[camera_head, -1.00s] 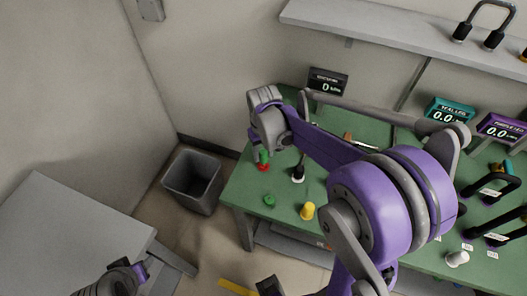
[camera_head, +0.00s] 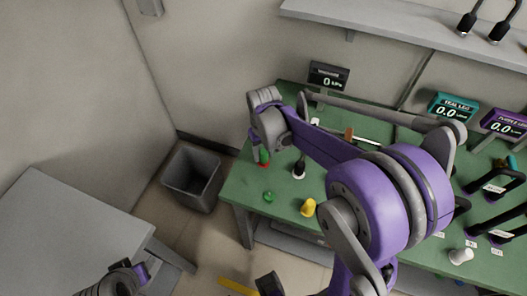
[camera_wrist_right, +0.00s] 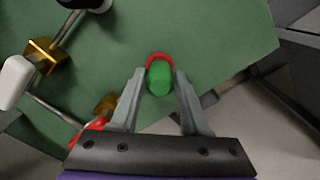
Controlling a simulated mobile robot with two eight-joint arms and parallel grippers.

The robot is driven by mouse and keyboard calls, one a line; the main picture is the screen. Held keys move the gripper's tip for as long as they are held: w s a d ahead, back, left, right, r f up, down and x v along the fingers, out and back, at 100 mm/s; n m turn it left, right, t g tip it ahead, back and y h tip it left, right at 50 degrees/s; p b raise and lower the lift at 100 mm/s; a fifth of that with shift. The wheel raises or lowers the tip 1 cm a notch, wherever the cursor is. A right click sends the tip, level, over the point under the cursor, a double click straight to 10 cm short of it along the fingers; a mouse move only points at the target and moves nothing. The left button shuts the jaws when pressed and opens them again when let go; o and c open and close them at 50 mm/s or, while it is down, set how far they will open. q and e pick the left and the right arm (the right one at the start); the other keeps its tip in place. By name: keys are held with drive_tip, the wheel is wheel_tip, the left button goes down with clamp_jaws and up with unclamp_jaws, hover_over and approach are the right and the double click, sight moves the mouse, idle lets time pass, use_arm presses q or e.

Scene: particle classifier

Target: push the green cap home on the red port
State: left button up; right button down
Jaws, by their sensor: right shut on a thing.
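The green cap (camera_wrist_right: 160,80) sits between the fingertips of my right gripper (camera_wrist_right: 158,92) in the right wrist view. The red port (camera_wrist_right: 158,58) shows as a red rim just past the cap's far side. The cap lines up closely with the port, but I cannot tell how far down it sits. In the head view, the red port (camera_head: 264,162) stands near the table's left edge under my right gripper (camera_head: 262,148), with only a sliver of green above it. My left arm shows at the lower left of the head view; its fingers are out of sight.
A small green piece (camera_head: 268,197), a yellow cone-like piece (camera_head: 308,207) and a black-and-white piece (camera_head: 299,170) stand on the green table (camera_head: 245,195). A grey bin (camera_head: 190,180) is on the floor to the left. My right arm hides the table's middle.

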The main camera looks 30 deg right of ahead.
sight(263, 152)
drive_tip(key=shift+f, duration=0.2)
drive_tip(key=shift+c, duration=1.5)
unclamp_jaws()
wheel_tip(263, 152, up, 11)
drive_tip(key=shift+f+p, duration=0.1)
drive_tip(key=shift+p, duration=0.3)
drive_tip(key=s+a+f+t+p, duration=0.1)
drive_tip(key=s+a+t, duration=0.1)
drive_tip(key=s, duration=0.5)
drive_tip(key=s+a+f+n+t, duration=0.1)
drive_tip(key=s+a+f+t, duration=0.1)
drive_tip(key=s, duration=0.6)
drive_tip(key=a+t, duration=0.1)
drive_tip(key=a, duration=0.1)
drive_tip(key=shift+s+a+f+p, duration=0.25)
drive_tip(key=shift+a+p, duration=0.15)
